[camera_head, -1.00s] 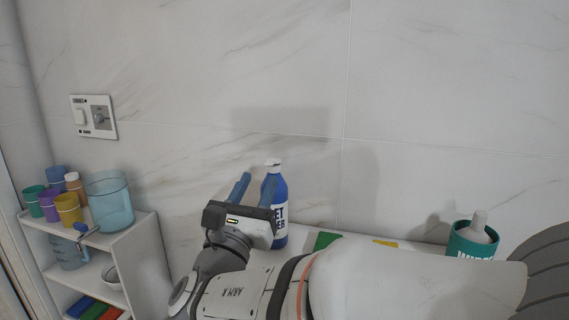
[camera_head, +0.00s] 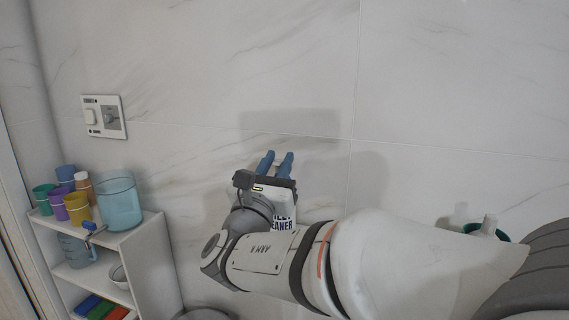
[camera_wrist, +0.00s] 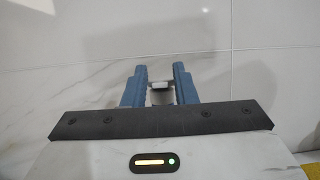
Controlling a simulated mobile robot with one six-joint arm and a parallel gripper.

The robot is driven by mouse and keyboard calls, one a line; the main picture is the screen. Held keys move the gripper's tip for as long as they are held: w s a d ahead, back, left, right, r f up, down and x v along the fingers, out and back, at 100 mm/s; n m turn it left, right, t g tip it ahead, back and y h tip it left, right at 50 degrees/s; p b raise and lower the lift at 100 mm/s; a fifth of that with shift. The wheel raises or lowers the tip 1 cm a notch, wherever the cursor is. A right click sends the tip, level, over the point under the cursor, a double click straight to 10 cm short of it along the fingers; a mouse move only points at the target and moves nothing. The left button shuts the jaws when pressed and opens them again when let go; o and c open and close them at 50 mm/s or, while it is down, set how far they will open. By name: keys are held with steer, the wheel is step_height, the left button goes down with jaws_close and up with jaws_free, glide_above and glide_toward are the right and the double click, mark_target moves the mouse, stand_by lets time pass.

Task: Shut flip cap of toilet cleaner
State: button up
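A small pale piece, apparently the cap (camera_head: 277,163), shows between the fingers. In the wrist view this cap (camera_wrist: 160,85) sits between the fingertips with narrow gaps at its sides. The fingers are apart. Whether the flip cap is raised or closed cannot be told.
A white shelf (camera_head: 150,240) on the left holds several coloured cups, a clear blue container (camera_head: 118,203) and a jug (camera_head: 75,250). A green container (camera_head: 500,234) shows at the right behind my arm. The marble wall (camera_head: 300,60) is close behind.

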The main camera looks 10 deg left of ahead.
steer(key=c, duration=0.3)
steer(key=shift+f+t+b, duration=0.35)
steer(key=shift+t+b, duration=0.05)
steer(key=shift+b, duration=0.6)
steer(key=shift+r, duration=0.15)
steer(key=o, duration=0.7)
steer(key=shift+o, duration=0.2)
steer(key=v, duration=0.7)
steer(key=shift+s+p, duration=0.4)
steer(key=shift+p, duration=0.05)
